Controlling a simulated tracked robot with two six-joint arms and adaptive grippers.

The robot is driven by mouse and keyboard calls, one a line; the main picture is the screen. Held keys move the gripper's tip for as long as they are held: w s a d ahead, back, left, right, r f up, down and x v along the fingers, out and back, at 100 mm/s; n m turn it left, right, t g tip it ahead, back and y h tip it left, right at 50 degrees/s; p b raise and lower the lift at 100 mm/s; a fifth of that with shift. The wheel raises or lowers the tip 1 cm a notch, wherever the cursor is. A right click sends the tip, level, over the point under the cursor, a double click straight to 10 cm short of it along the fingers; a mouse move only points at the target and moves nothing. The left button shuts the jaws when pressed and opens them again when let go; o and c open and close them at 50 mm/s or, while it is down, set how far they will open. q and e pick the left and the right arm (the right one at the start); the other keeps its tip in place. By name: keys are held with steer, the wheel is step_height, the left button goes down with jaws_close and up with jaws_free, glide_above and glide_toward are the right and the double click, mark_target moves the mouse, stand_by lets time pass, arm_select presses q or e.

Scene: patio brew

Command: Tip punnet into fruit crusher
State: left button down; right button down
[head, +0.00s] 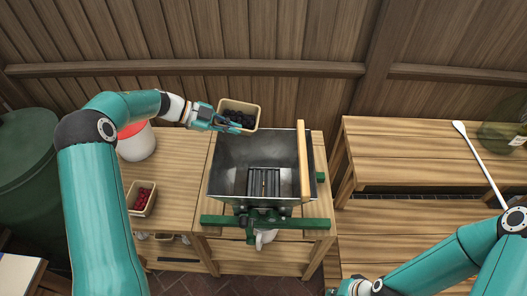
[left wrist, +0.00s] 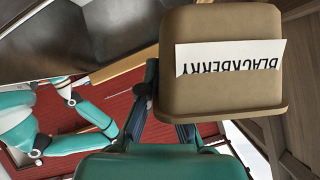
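The tan punnet (head: 240,105) with dark berries in it is at the back left of the fruit crusher, near its hopper rim. Its label in the left wrist view reads BLACKBERRY, upside down (left wrist: 229,57). My left gripper (head: 228,125) is shut on the punnet at its near side. The punnet looks roughly level, with the berries inside. The fruit crusher (head: 232,150) has an open metal hopper with ridged rollers at the bottom and a green frame. No fruit shows in the hopper. My right gripper (head: 350,288) is partly cut off at the bottom edge, away from the crusher.
A wooden board (head: 303,160) stands along the hopper's right side. A second punnet with red berries (head: 142,198) and a white tub (head: 137,147) are on the left bench. A white paddle (head: 478,160) and a glass vessel (head: 503,132) are on the right shelf. The wooden wall is close behind.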

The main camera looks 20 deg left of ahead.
arm_select(q)
steer(key=shift+s+d+r+m+t+y, duration=0.35)
steer(key=shift+s+d+m+t+y, duration=0.25)
steer(key=shift+s+d, duration=0.1)
steer(key=shift+s+d+r+m+t+y, duration=0.35)
steer(key=shift+s+d+m+t+y, duration=0.15)
steer(key=shift+s+d+m, duration=0.15)
steer(key=shift+s+r, duration=0.1)
steer(key=shift+s, duration=0.1)
steer(key=shift+d+r+m+t+y, duration=0.1)
steer(key=shift+r+m+t+y, duration=0.1)
steer(key=shift+m+t+y, duration=0.35)
stand_by(0.3)
steer(key=shift+s+d+r+m+t+y+b, duration=0.15)
steer(key=shift+s+d+m+t+y+b, duration=0.35)
steer(key=shift+b, duration=2.35)
steer(key=shift+s+d+r+m+t+y+b, duration=0.2)
steer(key=shift+m+t+b, duration=0.4)
steer(key=shift+b, duration=2.3)
steer(key=shift+s+d+r+m+t+y+b, duration=0.2)
steer(key=shift+s+m+t+b, duration=0.4)
steer(key=shift+b, duration=2.25)
steer(key=shift+d+r+m+t+y+b, duration=0.2)
steer(key=shift+m+t+b, duration=0.3)
steer(key=shift+b, duration=1.05)
